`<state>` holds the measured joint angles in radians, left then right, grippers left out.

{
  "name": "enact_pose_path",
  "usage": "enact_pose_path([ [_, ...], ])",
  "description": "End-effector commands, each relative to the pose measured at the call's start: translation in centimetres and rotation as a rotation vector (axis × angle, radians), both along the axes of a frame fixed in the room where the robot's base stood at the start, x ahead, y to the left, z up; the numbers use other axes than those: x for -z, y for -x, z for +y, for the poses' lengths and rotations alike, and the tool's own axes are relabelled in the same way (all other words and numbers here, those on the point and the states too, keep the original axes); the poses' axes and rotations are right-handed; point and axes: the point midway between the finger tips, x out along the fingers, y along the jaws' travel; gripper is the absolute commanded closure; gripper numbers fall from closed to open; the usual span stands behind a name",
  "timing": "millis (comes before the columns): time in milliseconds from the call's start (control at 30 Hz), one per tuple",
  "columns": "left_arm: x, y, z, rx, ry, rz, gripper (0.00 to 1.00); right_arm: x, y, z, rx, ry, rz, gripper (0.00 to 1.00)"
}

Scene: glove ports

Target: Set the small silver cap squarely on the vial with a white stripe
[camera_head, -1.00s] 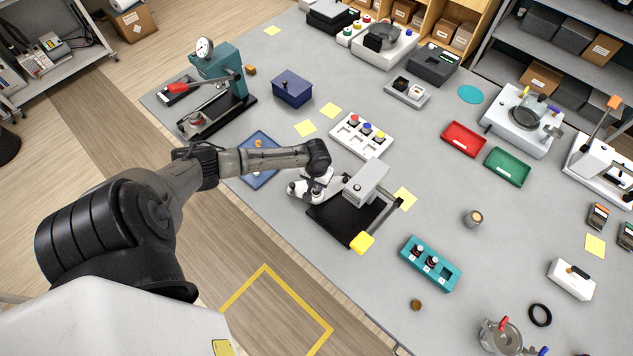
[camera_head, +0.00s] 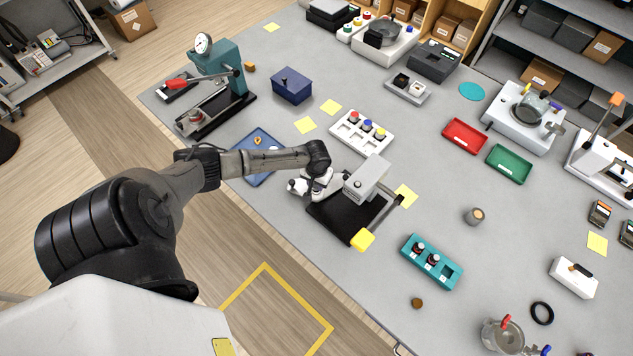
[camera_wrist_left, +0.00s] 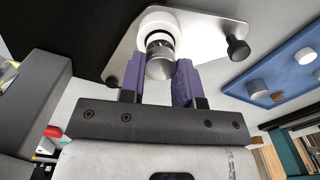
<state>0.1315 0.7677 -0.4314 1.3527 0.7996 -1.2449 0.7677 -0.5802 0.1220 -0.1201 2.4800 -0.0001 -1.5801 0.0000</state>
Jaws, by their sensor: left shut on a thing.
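My left gripper (camera_head: 306,190) is beside the black-based press (camera_head: 342,212) at the table's near edge. In the left wrist view its purple fingers (camera_wrist_left: 160,78) are shut on a small silver cylindrical piece (camera_wrist_left: 160,62), which looks like the small silver cap. A white ring (camera_wrist_left: 160,25) on a shiny metal plate (camera_wrist_left: 205,35) shows right behind the piece; I cannot tell whether they touch. Two dark vials (camera_head: 426,254) stand in the teal rack (camera_head: 447,273); their stripes are too small to tell. The right gripper is not in view.
A blue tray (camera_wrist_left: 270,70) with loose caps lies beside the plate; it also shows in the head view (camera_head: 266,178). A white block with coloured buttons (camera_head: 361,133) stands behind the press. Table between press and teal rack is clear.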

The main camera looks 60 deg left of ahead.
Motion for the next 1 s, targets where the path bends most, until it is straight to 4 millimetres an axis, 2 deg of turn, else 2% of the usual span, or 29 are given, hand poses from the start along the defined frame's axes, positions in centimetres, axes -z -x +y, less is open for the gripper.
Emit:
enact_pose_path([
  [33,0.0,0.0,0.0,0.000,0.000,0.000,0.68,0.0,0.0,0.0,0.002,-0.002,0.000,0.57],
  [333,0.0,0.0,0.0,0.000,0.000,0.000,0.40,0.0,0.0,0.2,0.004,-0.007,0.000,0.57],
  [633,-0.3,0.0,0.0,0.001,0.000,0.000,0.40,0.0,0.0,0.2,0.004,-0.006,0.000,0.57],
  [767,-1.8,0.0,0.1,0.002,-0.001,-0.002,0.40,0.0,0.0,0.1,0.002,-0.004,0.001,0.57],
  [1000,-6.5,0.0,0.1,0.003,-0.002,-0.003,0.40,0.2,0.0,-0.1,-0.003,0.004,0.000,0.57],
])
